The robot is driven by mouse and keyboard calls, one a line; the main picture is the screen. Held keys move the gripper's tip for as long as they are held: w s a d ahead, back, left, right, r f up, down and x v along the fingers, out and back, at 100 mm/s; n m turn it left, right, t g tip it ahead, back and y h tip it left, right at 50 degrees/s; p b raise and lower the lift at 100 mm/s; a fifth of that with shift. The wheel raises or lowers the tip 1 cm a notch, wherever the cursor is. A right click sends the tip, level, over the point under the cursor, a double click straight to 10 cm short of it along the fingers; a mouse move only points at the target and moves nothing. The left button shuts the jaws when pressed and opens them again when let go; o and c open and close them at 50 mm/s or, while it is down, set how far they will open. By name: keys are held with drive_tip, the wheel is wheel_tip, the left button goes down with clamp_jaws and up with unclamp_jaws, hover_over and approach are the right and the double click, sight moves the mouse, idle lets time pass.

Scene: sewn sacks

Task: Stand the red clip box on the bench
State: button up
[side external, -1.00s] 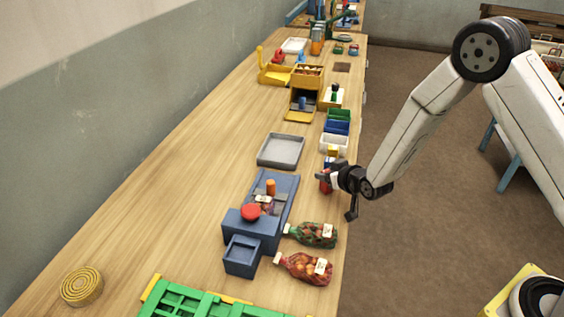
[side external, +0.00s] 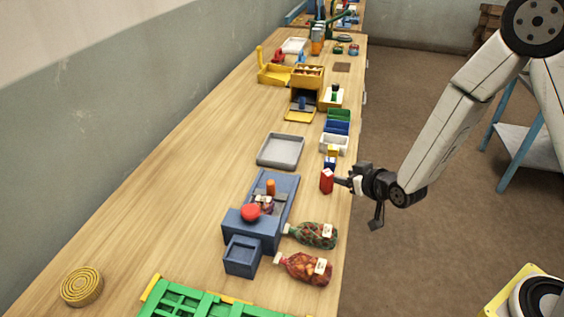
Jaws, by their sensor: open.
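The red clip box (side external: 327,181) stands upright on the bench (side external: 190,165), close to its right edge. The box's far side is hidden.
White, blue and green bins (side external: 334,143) stand behind the box. A grey tray (side external: 281,151) and a blue fixture with a red button (side external: 250,212) lie to the left. Two sacks (side external: 313,235) lie in front.

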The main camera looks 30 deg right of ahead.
drive_tip(key=shift+v, duration=1.9)
drive_tip(key=s+d+r+g, duration=0.1)
drive_tip(key=s+g, duration=0.3)
drive_tip(key=s, duration=0.2)
drive_tip(key=s+d+r+g, duration=0.2)
drive_tip(key=s+g, duration=0.3)
drive_tip(key=s, duration=0.2)
drive_tip(key=shift+s+d+g, duration=0.25)
drive_tip(key=shift+s+g, duration=0.05)
drive_tip(key=shift+s, duration=0.05)
